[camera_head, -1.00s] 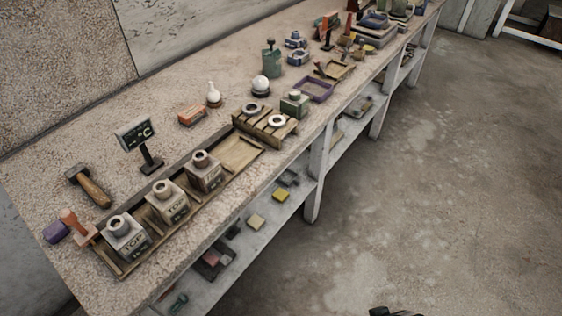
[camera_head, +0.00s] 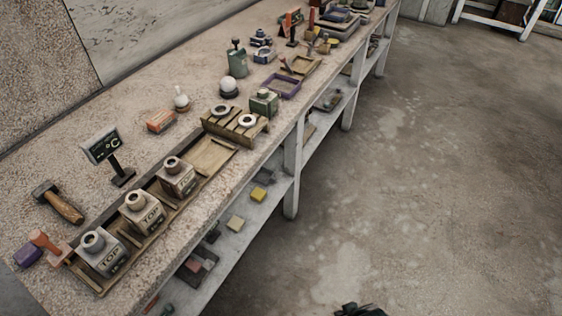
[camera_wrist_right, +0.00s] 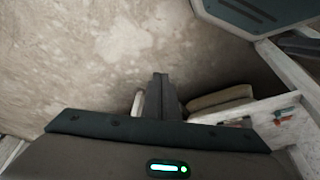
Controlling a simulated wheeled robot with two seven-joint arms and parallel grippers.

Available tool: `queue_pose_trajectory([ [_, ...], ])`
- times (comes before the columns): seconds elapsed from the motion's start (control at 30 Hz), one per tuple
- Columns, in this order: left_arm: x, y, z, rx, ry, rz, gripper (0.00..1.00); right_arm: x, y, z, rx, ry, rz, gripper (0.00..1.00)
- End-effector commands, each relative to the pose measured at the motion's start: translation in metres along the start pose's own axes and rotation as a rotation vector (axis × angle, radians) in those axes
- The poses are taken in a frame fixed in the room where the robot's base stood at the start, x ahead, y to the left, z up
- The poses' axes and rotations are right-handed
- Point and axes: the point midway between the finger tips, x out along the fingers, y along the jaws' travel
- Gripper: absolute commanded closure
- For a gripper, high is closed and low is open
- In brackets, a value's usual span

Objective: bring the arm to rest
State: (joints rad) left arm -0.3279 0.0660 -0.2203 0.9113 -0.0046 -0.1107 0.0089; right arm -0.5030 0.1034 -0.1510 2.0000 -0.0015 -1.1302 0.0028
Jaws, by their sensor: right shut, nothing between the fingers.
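My right gripper (camera_wrist_right: 160,95) shows in the right wrist view. Its fingers are together with nothing between them, and bare stained floor fills the upper left behind them. In the head view a small dark part of me (camera_head: 358,310) shows at the bottom edge, over the floor and clear of the bench. My left gripper is in neither view. In the head view the long bench (camera_head: 140,105) runs from lower left to upper right. A white sphere (camera_head: 229,84) sits on a dark stand on it, and a white bulb-shaped piece (camera_head: 181,98) stands nearby.
A long wooden tray (camera_head: 213,157) holds several blocks marked TOP. A slatted rack (camera_head: 236,127), a hammer (camera_head: 59,203), a small °C sign (camera_head: 102,147) and a purple tray (camera_head: 282,86) stand on the bench. A lower shelf (camera_head: 253,208) holds small blocks. The floor at right is open.

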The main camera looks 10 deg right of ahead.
Motion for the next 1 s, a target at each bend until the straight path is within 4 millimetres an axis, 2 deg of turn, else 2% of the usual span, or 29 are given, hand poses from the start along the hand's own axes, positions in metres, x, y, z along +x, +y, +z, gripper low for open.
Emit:
queue_pose_trajectory([
  [0.03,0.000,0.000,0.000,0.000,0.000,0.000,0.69,0.021,-0.002,0.007,-0.001,-0.001,-0.003,1.00],
  [0.2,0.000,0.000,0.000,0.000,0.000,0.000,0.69,0.083,-0.009,0.032,-0.007,0.022,-0.012,1.00],
  [0.5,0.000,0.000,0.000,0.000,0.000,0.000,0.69,0.167,-0.023,0.095,-0.018,0.064,-0.029,1.00],
  [0.6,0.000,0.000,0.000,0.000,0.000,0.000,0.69,0.186,-0.027,0.118,-0.023,0.079,-0.035,1.00],
  [0.73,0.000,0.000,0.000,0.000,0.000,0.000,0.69,0.201,-0.030,0.144,-0.027,0.093,-0.040,1.00],
  [0.9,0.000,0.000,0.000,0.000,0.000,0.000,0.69,0.209,-0.032,0.162,-0.030,0.106,-0.044,1.00],
  [1.0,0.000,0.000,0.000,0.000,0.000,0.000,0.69,0.210,-0.032,0.165,-0.031,0.110,-0.045,1.00],
])
